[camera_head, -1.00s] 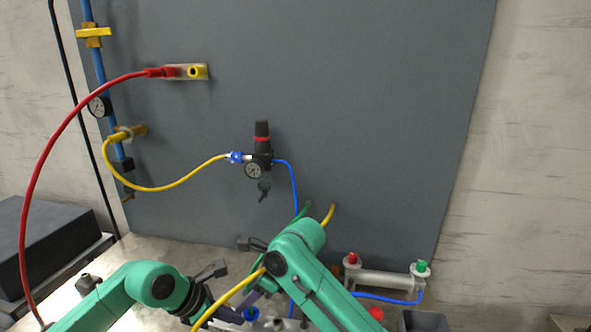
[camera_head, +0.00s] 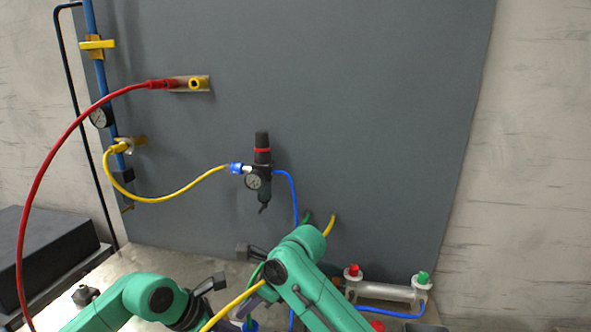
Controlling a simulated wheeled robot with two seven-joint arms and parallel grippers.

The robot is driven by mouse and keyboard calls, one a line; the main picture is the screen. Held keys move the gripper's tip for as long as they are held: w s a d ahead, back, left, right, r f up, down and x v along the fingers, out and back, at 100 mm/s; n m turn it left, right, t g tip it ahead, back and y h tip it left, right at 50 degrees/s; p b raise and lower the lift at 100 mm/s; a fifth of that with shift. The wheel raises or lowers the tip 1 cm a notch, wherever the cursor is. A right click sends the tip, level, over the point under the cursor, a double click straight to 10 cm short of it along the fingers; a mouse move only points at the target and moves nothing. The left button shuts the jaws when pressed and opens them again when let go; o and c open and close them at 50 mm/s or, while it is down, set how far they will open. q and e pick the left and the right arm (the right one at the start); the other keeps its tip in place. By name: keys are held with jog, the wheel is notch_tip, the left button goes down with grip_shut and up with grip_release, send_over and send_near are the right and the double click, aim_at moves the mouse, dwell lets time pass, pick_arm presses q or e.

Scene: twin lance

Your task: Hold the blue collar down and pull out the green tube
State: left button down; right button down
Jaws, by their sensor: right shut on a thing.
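The blue collar (camera_head: 250,326) shows only in part at the bottom edge, low in the middle. A green tube (camera_head: 307,217) rises behind my right arm; a further green stretch curves down beside that arm's elbow. My right gripper (camera_head: 252,304) is just above the collar, partly behind the yellow hose and cut off by my arm. It is shut on what seems to be the green tube; the grip itself is hardly visible. My left arm comes in from the left, its wrist left of the collar. Its fingertips are not clear, so I cannot tell their state.
A regulator with a gauge (camera_head: 258,182) hangs on the grey panel (camera_head: 370,120), with a blue tube (camera_head: 294,192) below. A grey fitting with red and green buttons (camera_head: 385,292) stands right. A red hose (camera_head: 41,178) arches left.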

pick_arm(q)
jog(key=shift+d+r, duration=0.1)
jog(key=shift+r, duration=0.1)
pick_arm(e)
jog(key=shift+s+r, duration=0.1)
jog(key=shift+r, duration=0.15)
pick_arm(q)
jog(key=shift+f, duration=0.1)
pick_arm(e)
jog(key=shift+r, duration=2.3)
jog(key=shift+w+d, duration=0.2)
jog(key=shift+a, duration=0.1)
pick_arm(q)
jog(key=v, duration=0.6)
jog(key=shift+w+d+r, duration=0.25)
jog(key=shift+r, duration=0.3)
